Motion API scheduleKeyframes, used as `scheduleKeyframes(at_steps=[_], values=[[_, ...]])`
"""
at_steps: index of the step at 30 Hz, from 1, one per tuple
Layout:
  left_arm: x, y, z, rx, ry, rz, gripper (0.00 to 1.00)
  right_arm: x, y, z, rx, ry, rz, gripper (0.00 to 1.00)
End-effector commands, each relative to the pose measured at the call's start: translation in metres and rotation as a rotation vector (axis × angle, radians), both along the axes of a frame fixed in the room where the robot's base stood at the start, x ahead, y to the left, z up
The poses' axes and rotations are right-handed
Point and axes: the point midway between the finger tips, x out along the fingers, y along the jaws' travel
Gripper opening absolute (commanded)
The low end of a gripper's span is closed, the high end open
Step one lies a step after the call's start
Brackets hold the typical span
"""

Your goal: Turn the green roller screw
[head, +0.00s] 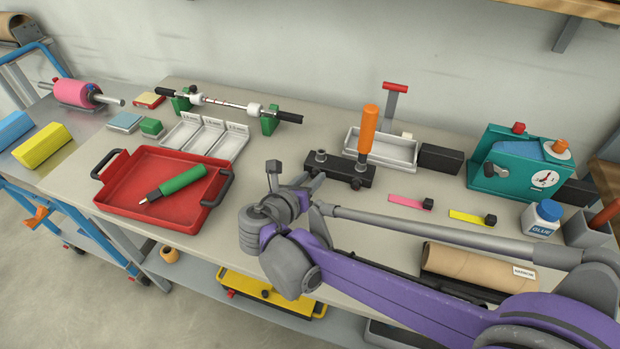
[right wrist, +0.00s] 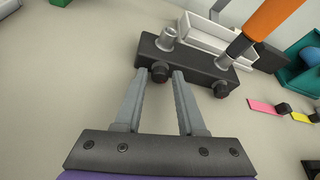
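A shaft with black ends (head: 228,104) rests across two green holders (head: 270,121) at the back left of the table; whether a green screw sits on it is too small to tell. A green-handled screwdriver (head: 177,184) lies in the red tray (head: 160,212). My right gripper (head: 291,181) is over the table, right of the red tray and in front of the black block (head: 338,171). In the right wrist view my right gripper (right wrist: 161,74) is open and empty, its fingertips close to a knob on the black block (right wrist: 192,66). My left gripper is out of view.
White compartment trays (head: 206,138) stand behind the red tray. An orange-handled tool (head: 368,128) stands upright at the black block. A teal box with a dial (head: 515,165), a glue bottle (head: 541,217) and a cardboard roll (head: 470,267) are at the right.

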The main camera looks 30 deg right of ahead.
Motion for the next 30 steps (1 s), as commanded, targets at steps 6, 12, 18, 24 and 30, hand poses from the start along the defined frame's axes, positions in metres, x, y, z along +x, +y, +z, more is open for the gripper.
scheduleKeyframes(at_steps=[6, 12, 18, 24, 30], values=[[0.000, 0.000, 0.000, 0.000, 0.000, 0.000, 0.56, 0.000, 0.000, 0.000, 0.000, 0.000, 0.000, 0.08], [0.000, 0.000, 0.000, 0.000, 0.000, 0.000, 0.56, 0.000, 0.000, 0.000, 0.000, 0.000, 0.000, 0.00], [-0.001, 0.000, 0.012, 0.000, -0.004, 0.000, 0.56, -0.002, -0.001, 0.003, 0.061, -0.073, 0.001, 0.00], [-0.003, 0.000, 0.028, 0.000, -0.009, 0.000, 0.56, -0.004, -0.003, 0.003, 0.208, -0.245, -0.001, 0.00], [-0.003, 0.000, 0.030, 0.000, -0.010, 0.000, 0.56, -0.004, -0.003, 0.001, 0.256, -0.300, 0.000, 0.00]])
